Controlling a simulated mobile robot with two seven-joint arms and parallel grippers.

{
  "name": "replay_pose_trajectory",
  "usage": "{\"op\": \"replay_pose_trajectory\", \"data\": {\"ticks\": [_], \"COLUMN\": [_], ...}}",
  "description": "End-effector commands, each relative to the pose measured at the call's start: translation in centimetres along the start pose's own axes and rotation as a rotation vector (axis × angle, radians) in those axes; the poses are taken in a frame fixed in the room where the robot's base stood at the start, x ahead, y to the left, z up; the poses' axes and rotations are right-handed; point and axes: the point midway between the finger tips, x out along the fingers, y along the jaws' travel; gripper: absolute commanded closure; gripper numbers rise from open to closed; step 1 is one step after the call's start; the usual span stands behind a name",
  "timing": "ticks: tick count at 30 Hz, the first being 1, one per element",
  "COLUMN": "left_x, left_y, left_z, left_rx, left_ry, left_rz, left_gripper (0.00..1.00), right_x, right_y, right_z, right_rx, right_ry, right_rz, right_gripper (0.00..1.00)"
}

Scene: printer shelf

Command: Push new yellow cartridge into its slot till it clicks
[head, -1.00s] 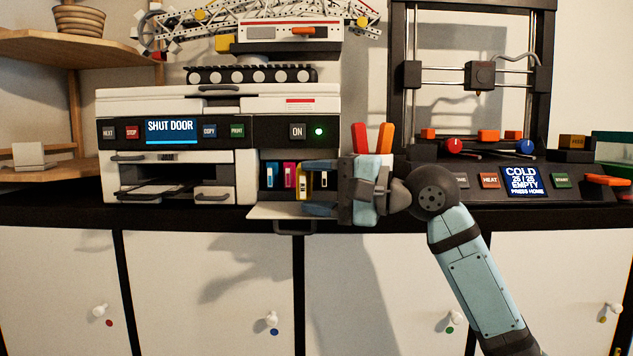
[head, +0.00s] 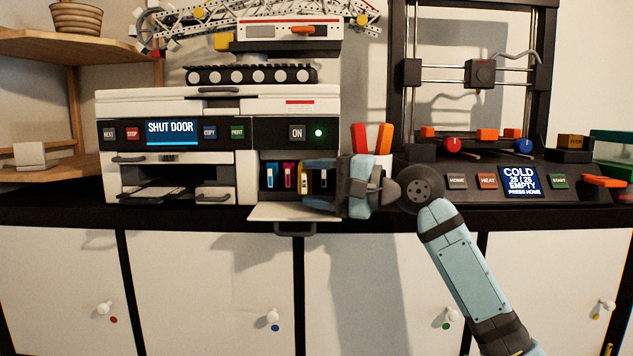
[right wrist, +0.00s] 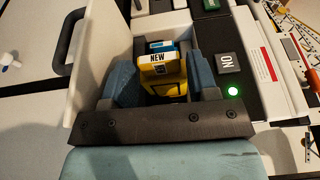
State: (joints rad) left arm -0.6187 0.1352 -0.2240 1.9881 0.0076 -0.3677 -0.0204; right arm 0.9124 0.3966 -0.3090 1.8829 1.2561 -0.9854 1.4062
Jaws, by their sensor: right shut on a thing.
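In the right wrist view the yellow cartridge (right wrist: 158,72), with a white "NEW" label, is between my fingers. My right gripper (head: 310,184) reaches in from the right and is shut on it; the right gripper (right wrist: 160,85) also fills the wrist view. The slot's inside is hidden, so I cannot tell how deep the cartridge sits. My left gripper is not in view.
The bay door (head: 285,212) is folded down below. The printer screen (head: 171,132) reads "SHUT DOOR". A pen cup (head: 383,160) stands close behind my gripper.

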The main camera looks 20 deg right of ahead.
Motion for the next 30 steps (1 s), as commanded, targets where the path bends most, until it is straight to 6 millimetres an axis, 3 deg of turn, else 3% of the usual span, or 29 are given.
{"op": "replay_pose_trajectory", "data": {"ticks": [17, 18, 21, 30], "left_x": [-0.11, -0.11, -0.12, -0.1], "left_y": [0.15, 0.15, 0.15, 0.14], "left_z": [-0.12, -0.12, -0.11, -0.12], "left_rx": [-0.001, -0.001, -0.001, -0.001], "left_ry": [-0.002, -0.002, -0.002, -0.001], "left_rz": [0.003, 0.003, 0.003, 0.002], "left_gripper": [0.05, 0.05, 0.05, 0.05], "right_x": [0.17, 0.16, 0.17, 0.22], "right_y": [0.29, 0.29, 0.3, 0.47], "right_z": [-0.63, -0.63, -0.63, -0.59], "right_rx": [0.003, 0.002, 0.002, 0.004], "right_ry": [0.003, 0.003, 0.003, 0.001], "right_rz": [0.003, 0.003, 0.004, 0.007], "right_gripper": [0.98, 0.42, 0.19, 0.16]}}
